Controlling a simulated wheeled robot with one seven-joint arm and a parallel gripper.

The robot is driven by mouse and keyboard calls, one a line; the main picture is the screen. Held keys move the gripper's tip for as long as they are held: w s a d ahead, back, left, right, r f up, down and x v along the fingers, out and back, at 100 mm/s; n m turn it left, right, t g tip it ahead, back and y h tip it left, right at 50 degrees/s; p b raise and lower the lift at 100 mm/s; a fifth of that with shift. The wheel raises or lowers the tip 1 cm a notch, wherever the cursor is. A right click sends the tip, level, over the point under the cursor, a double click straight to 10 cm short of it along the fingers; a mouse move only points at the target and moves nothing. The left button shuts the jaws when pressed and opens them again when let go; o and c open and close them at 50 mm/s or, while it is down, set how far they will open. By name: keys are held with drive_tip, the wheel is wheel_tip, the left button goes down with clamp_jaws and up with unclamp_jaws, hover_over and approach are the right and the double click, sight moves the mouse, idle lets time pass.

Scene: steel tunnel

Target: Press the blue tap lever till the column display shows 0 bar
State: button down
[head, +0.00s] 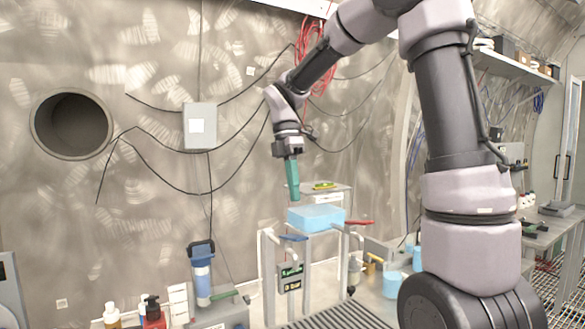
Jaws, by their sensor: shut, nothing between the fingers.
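The blue tap lever (293,238) sticks out at the left of the tap stand (267,262), just below a light blue block. The column display (291,278) is a small dark panel under the lever with green characters, too small for me to read. My gripper (294,197) points down with its teal fingers shut and empty. In the picture it is above the blue lever and the block, apart from the lever. A red lever (358,222) sticks out on the right side of the stand.
The light blue block (316,218) sits between the two levers, under my gripper. A blue-capped cylinder (202,275) and a red bottle (153,312) stand at the lower left. Light blue cups (392,284) stand to the right. The wall carries a grey box (200,126) and loose cables.

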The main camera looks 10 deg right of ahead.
drive_tip(key=shift+v, duration=2.75)
drive_tip(key=s+d+m+t+y, duration=0.1)
drive_tip(key=s+d+m+t, duration=0.4)
drive_tip(key=m, duration=0.7)
drive_tip(key=s+d+m+t+y, duration=0.1)
drive_tip(key=s+d+m+t, duration=0.3)
drive_tip(key=s+m, duration=0.5)
drive_tip(key=shift+s+d+f+m+t+y, duration=0.25)
drive_tip(key=shift+s+d+m+t+y, duration=0.2)
drive_tip(key=shift+m, duration=1.85)
